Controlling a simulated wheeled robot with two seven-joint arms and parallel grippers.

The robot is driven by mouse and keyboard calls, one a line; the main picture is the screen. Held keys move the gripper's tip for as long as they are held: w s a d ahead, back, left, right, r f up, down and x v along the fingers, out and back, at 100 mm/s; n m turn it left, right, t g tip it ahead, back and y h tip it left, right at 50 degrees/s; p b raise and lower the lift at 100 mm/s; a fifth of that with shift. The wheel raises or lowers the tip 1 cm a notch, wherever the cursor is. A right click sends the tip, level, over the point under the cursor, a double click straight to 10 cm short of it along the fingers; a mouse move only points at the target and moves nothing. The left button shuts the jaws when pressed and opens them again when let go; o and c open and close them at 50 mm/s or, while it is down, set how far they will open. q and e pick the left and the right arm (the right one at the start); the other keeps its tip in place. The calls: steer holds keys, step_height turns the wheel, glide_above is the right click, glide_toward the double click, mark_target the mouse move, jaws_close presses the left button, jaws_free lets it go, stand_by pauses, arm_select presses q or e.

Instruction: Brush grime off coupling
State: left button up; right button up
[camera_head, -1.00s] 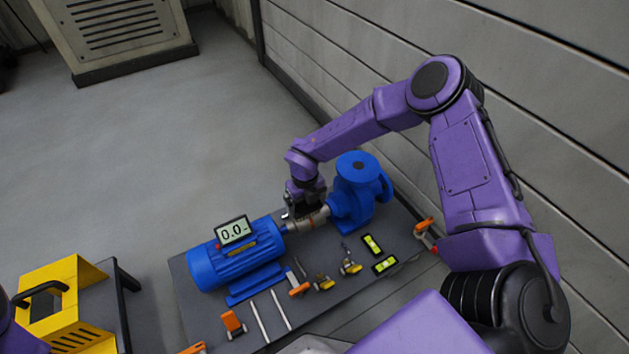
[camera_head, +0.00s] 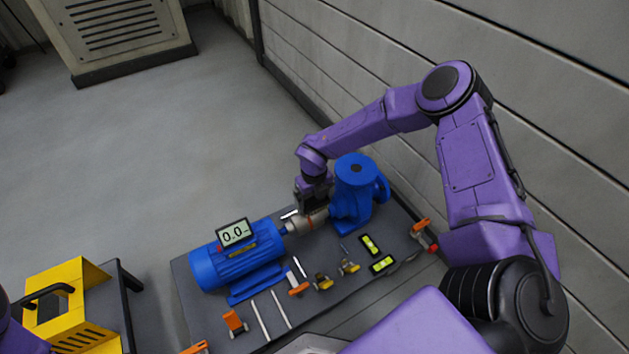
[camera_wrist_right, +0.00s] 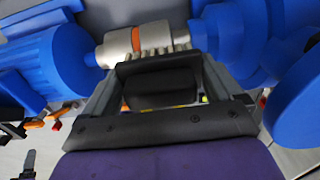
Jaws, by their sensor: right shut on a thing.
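The coupling (camera_head: 306,222) is a silver cylinder with an orange band, between the blue motor (camera_head: 238,262) and the blue pump (camera_head: 353,196). It also shows at the top of the right wrist view (camera_wrist_right: 150,36). My right gripper (camera_head: 314,205) is just above and behind the coupling, pointing down. In the right wrist view, its fingers (camera_wrist_right: 158,62) are shut on a dark brush (camera_wrist_right: 155,82). Pale bristle tufts lie against or very near the coupling; contact cannot be told. Any grime is too small to tell. My left gripper is out of view.
A small display (camera_head: 234,233) reading about 0.0 stands on the motor. Orange clamps, rods, brass-coloured parts and yellow levels (camera_head: 382,264) lie on the grey bench in front. A yellow case (camera_head: 62,300) stands at left. A panelled wall rises at right.

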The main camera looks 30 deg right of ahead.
steer(key=shift+r+p, duration=2.45)
steer(key=shift+r, duration=1)
